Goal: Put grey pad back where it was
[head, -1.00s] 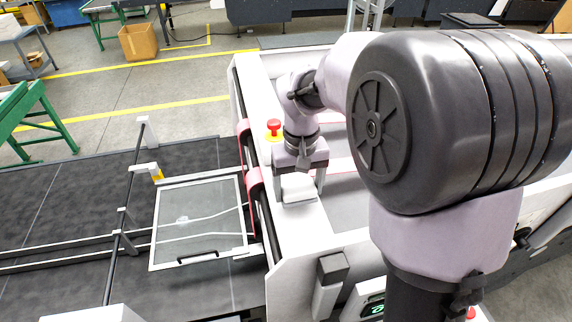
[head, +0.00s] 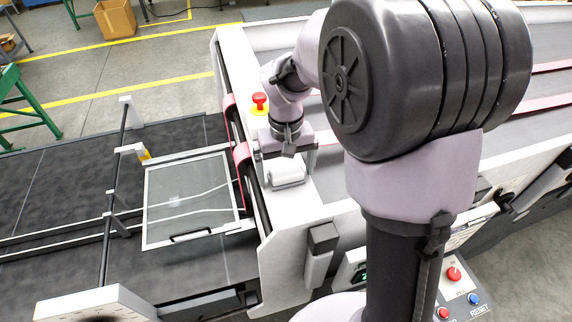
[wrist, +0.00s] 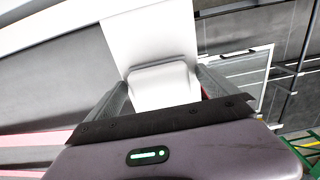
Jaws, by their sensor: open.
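My gripper (head: 288,164) is open over the white frame of the machine, pointing down. A pale, whitish-grey block with rounded edges (head: 286,175) sits on the white surface below it. In the wrist view the same block (wrist: 163,86) shows between my two spread fingers, with no clear contact. I cannot tell for sure whether this block is the grey pad. No other thing stands out plainly as a grey pad.
A red knob (head: 259,100) stands close behind my gripper. Red belts (head: 241,160) run at the frame's left edge. A framed clear panel (head: 190,200) lies over the dark conveyor (head: 60,190) on the left. A button panel (head: 455,290) is at the front right.

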